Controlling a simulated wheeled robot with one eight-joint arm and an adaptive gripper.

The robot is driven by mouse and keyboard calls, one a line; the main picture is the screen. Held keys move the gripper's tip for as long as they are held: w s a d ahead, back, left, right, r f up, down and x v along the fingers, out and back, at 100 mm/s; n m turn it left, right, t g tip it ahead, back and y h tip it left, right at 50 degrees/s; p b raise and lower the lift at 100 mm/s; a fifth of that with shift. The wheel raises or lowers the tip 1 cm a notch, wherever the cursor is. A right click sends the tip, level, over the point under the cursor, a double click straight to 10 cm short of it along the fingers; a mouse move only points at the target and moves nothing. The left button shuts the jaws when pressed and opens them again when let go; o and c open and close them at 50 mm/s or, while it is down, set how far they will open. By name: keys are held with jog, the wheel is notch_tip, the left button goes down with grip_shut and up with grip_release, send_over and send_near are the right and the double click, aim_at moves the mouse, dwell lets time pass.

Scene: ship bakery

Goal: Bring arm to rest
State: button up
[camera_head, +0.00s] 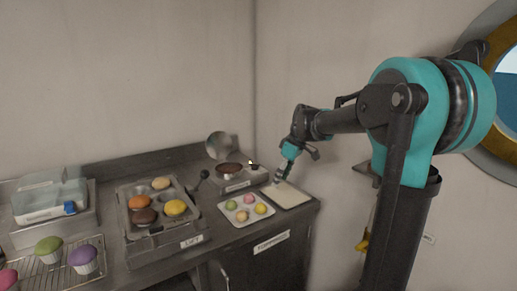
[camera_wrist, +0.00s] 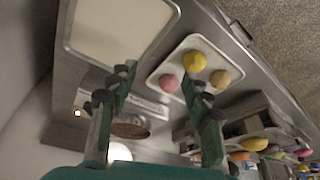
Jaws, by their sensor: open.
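My arm reaches from the right of the head view over the metal counter (camera_head: 165,170). My gripper (camera_head: 281,177) is green and dark, and points down above the counter's back right part. Its fingers are spread with nothing between them, as the wrist view also shows (camera_wrist: 157,80). Below it lies a flat tray with a pale, empty surface (camera_head: 288,196), which also shows in the wrist view (camera_wrist: 118,28). Whether the fingertips touch anything cannot be told.
Left of the gripper is a small white tray (camera_head: 230,215) with several coloured round pieces. A chocolate-filled pan (camera_head: 229,170) stands behind. A muffin tin (camera_head: 130,192), a wire rack (camera_head: 72,270) and clear containers (camera_head: 48,195) fill the left. A porthole (camera_head: 497,150) is at right.

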jog(key=s+d+f+m+h, duration=0.1)
jog(key=s+d+f+m, duration=0.2)
jog(key=s+f, duration=0.3)
jog(key=s+d+f+m+t+h, duration=0.1)
jog(key=s+d+f+m, duration=0.3)
jog(key=s+f, duration=0.3)
jog(key=s+d+f+m+t+h, duration=0.1)
jog(key=s+d+f+m, duration=0.2)
jog(key=s+f, duration=0.4)
jog(key=s+m, duration=0.1)
jog(key=s, duration=0.4)
jog(key=shift+s+d, duration=0.3)
jog(key=shift+d, duration=0.1)
